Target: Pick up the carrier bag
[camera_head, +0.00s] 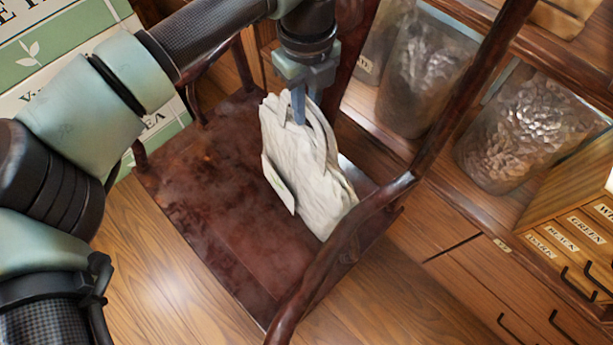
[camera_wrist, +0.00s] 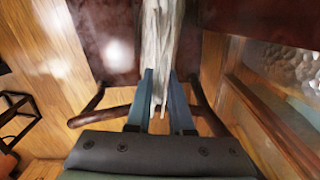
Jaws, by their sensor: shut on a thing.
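The carrier bag (camera_head: 300,172) is a whitish, crumpled bag with a pale tag on its left side. It is at the dark wooden chair's seat (camera_head: 215,200), near the right armrest. My gripper (camera_head: 299,108) comes down from above and is shut on the upper part of the bag. In the wrist view the blue fingers of my gripper (camera_wrist: 161,92) stand on either side of the bag (camera_wrist: 158,45). I cannot tell whether the bag's underside touches the seat.
The chair's curved armrest (camera_head: 340,237) runs close along the bag's right side. A green and white tea sign (camera_head: 55,50) is at the upper left. Wooden floor (camera_head: 160,275) lies open at lower left.

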